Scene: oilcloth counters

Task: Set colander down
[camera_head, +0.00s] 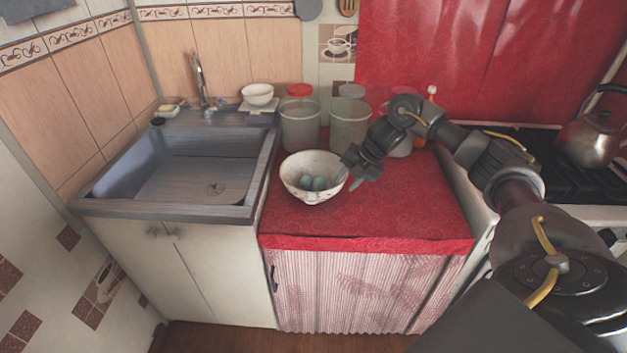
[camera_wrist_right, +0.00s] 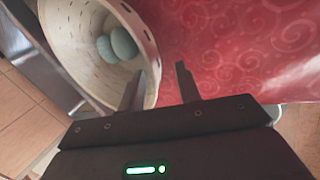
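The colander (camera_head: 302,191) is a pale, speckled bowl with small holes near its rim. It appears to rest upright on the red oilcloth counter (camera_head: 400,215), near the counter's left edge. Several blue-green eggs (camera_head: 314,183) lie inside it. My right gripper (camera_head: 349,178) is at the colander's right rim with its fingers apart. In the right wrist view the colander (camera_wrist_right: 75,60) is at upper left, and the open right gripper (camera_wrist_right: 161,70) has one finger over the bowl's inside and the other outside the rim. I cannot tell whether either finger touches it. My left gripper is out of view.
A metal sink (camera_head: 190,180) adjoins the counter on the left. Large clear jars (camera_head: 300,124) stand behind the colander. A kettle (camera_head: 590,138) sits on the stove at the right. The counter's front and right parts are clear.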

